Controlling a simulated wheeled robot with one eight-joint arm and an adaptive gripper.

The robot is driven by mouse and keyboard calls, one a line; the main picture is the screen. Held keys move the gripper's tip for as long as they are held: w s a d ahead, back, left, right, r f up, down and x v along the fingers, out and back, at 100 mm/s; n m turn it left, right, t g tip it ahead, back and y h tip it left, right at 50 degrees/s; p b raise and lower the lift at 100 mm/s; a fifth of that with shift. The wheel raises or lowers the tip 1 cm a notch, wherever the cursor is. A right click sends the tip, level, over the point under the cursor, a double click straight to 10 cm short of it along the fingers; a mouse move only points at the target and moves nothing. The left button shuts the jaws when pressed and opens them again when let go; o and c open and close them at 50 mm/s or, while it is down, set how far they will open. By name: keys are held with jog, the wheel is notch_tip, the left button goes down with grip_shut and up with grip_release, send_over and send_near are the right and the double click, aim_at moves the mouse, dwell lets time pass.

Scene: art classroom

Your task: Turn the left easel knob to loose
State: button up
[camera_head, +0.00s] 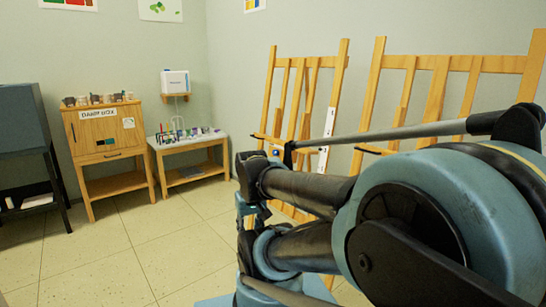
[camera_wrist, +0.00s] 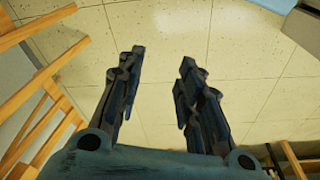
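The left easel (camera_head: 268,90) is a light wooden frame by the back wall in the head view. A white strip (camera_head: 328,122) is on its right side, and a small blue-and-white spot (camera_head: 276,152) shows low on its left. My arm covers its lower part, and I cannot make out its knob for certain. In the wrist view my gripper (camera_wrist: 162,57) is open, its two dark fingers apart with only tiled floor behind them. Wooden bars (camera_wrist: 38,80) show at the left of that view; I cannot tell which easel they belong to.
A right easel (camera_head: 373,85) stands beside the left one. A wooden cabinet (camera_head: 106,137) and a low table (camera_head: 203,171) with art supplies stand at the back left. A dark stand (camera_head: 22,125) is at far left. The tiled floor (camera_head: 130,235) between is clear.

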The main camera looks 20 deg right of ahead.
jog(key=o, duration=0.4)
jog(key=shift+s, duration=0.1)
jog(key=shift+o, duration=0.5)
jog(key=shift+d+r, duration=0.45)
jog(key=shift+r, duration=0.3)
jog(key=w+d+r+m+t+h, duration=0.1)
jog(key=w+d+r+m+h, duration=0.2)
jog(key=w, duration=0.7)
jog(key=w+d+r+m+h, duration=0.1)
jog(key=w+d+r+h, duration=0.2)
jog(key=w+d, duration=0.55)
jog(key=w+d+r+m+t+h, duration=0.1)
jog(key=w+d+r+m+h, duration=0.2)
jog(key=w, duration=0.9)
jog(key=w+d+f+m+t+h, duration=0.15)
jog(key=w+f+h, duration=0.3)
jog(key=w, duration=0.95)
jog(key=w+a+f+m+t+h, duration=0.1)
jog(key=w+f+m+t+h, duration=0.3)
jog(key=w, duration=1.1)
jog(key=w+d+n+g, duration=0.1)
jog(key=w+d, duration=0.2)
jog(key=d, duration=0.5)
jog(key=w+d+f+n+g+y, duration=0.1)
jog(key=w+d, duration=0.3)
jog(key=d, duration=0.4)
jog(key=shift+w, duration=0.25)
jog(key=shift+n, duration=0.25)
jog(key=shift+t+y, duration=0.25)
jog(key=c, duration=1.1)
